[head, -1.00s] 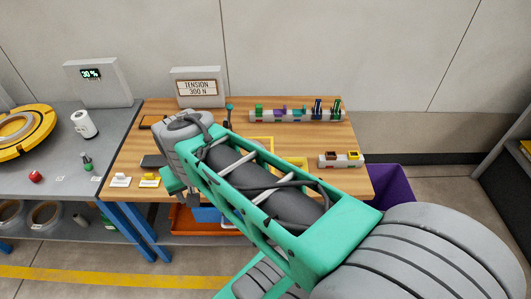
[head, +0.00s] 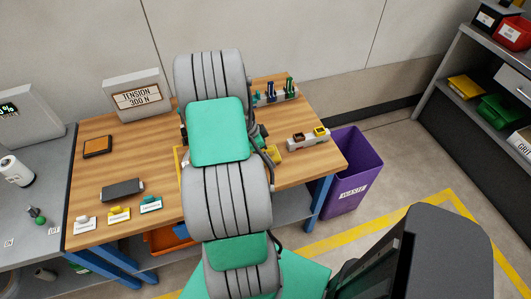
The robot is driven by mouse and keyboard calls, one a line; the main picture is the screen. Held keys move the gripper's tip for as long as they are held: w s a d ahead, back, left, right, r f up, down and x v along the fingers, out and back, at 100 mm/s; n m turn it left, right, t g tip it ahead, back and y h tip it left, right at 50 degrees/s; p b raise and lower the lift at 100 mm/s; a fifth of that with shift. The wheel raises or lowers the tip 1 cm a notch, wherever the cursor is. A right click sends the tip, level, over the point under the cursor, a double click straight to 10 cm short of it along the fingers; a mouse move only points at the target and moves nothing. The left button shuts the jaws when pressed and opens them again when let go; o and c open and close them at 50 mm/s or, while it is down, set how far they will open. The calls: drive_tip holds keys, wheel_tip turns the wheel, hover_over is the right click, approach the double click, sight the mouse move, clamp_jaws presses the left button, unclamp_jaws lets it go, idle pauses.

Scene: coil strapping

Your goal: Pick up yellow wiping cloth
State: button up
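No thing in the head view is clearly the wiping cloth. A yellow patch (head: 272,157) on the wooden bench shows beside my arm, partly covered by it; I cannot tell whether it is cloth. Another yellow item (head: 466,87) lies on the shelf at the right; it looks flat, but its material is unclear. My arm rises through the middle of the picture and hides part of the bench. My gripper is hidden behind it.
The wooden bench (head: 100,190) carries a tension sign (head: 136,97), a dark block (head: 123,189) and small labelled parts at its front left. A purple waste bin (head: 350,175) stands right of the bench. A shelf rack (head: 455,60) with bins is at the far right.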

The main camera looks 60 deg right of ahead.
drive_tip(key=shift+d+f, duration=0.1)
drive_tip(key=shift+f, duration=0.2)
drive_tip(key=shift+s, duration=0.1)
drive_tip(key=c, duration=1.5)
drive_tip(key=shift+o, duration=0.2)
wheel_tip(320, 180, up, 3)
drive_tip(key=shift+f+b, duration=0.1)
drive_tip(key=shift+b, duration=0.55)
drive_tip(key=s+a+r+b, duration=0.1)
drive_tip(key=s+a+r, duration=0.8)
drive_tip(key=a+r, duration=0.1)
drive_tip(key=shift+s+a+b, duration=0.15)
drive_tip(key=shift+a+b, duration=0.15)
drive_tip(key=shift+b, duration=0.05)
drive_tip(key=shift+r, duration=0.1)
